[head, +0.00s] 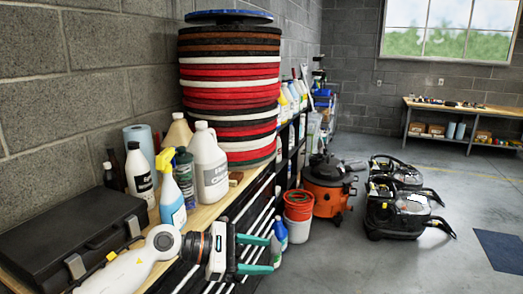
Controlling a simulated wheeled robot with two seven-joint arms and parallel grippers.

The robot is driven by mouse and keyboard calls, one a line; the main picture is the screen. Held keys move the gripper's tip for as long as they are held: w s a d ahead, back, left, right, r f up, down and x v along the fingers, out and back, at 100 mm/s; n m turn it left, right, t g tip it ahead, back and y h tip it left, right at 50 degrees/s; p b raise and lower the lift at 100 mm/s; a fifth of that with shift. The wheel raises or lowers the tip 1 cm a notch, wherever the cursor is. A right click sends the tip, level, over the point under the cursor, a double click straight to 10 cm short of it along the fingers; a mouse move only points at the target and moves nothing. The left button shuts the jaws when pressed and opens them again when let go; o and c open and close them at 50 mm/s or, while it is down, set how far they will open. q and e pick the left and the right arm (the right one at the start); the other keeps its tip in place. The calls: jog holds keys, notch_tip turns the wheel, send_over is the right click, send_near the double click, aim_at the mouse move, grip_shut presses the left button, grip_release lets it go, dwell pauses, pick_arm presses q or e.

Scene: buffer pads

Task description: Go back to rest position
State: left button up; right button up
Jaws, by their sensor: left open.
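My left arm comes in from the lower left, over the front edge of the wooden shelf top. My left gripper (268,255) has green fingers that point right and stand apart, with nothing seen between them. It is in front of and below the tall stack of round buffer pads (230,107), clear of it. The pads are red, white, brown, black and green, with a blue-edged dark disc (229,17) on top. My right gripper is not in view.
A black case (70,235), a spray bottle (171,195), a white jug (208,165) and other bottles crowd the shelf top (205,212). An orange vacuum (325,188), red buckets (298,215) and black machines (395,205) stand on the floor. Open floor (400,265) lies at the lower right.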

pick_arm(q)
notch_tip(320, 180, up, 4)
jog(key=s+d+n+t+h, duration=0.2)
jog(key=n+t+h, duration=0.25)
jog(key=n, duration=0.35)
jog(key=a+n+t+y, duration=0.7)
jog(key=n+t, duration=0.5)
jog(key=n, duration=0.7)
jog(key=s+a+f+n+g+y, duration=0.35)
jog(key=a+f+n+y, duration=0.25)
jog(key=f+n, duration=0.35)
jog(key=s+a+f+n+g+y, duration=0.2)
jog(key=s+a+f+n+y, duration=0.3)
jog(key=f+n, duration=0.4)
jog(key=s+a+f+n+g, duration=0.2)
jog(key=s+f+n+g, duration=0.25)
jog(key=s, duration=0.55)
jog(key=s+a+f+n+g, duration=0.25)
jog(key=s+f+g, duration=0.35)
jog(key=s, duration=0.4)
notch_tip(320, 180, down, 27)
jog(key=s+g, duration=0.1)
jog(key=s+a+f+g, duration=0.1)
jog(key=s+a+f, duration=0.1)
jog(key=s+f, duration=1.3)
jog(key=shift+s+y, duration=0.45)
jog(key=shift+s, duration=0.2)
jog(key=shift+a, duration=0.1)
